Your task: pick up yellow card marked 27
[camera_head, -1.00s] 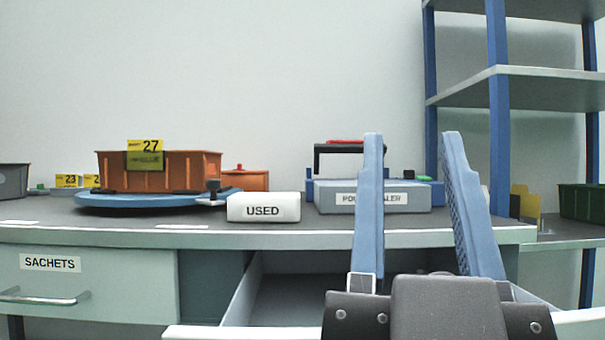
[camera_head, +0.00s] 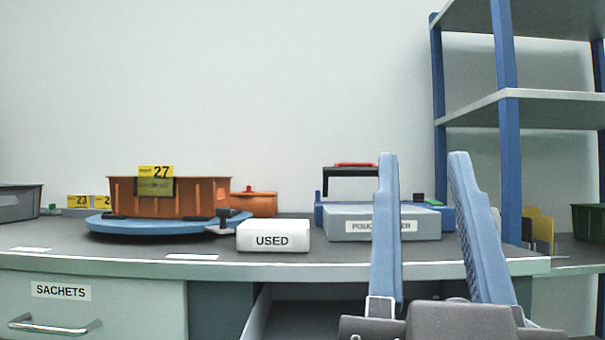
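The yellow card marked 27 (camera_head: 155,171) stands upright at the front rim of an orange bin (camera_head: 205,198), its lower part in a dark, see-through-looking holder. The bin sits on a blue round turntable (camera_head: 110,226) at the left of the bench. My gripper (camera_head: 423,156) is at the right, in front of the bench, with its two blue fingers pointing up and spread apart. Nothing is between the fingers. It is well to the right of the card and apart from it.
A white block marked USED (camera_head: 272,237) and a grey pouch sealer (camera_head: 340,222) stand on the bench. Other yellow cards, one marked 23 (camera_head: 82,201), are at the far left. An open drawer (camera_head: 330,322) is below. Blue-post shelving (camera_head: 508,150) rises at the right.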

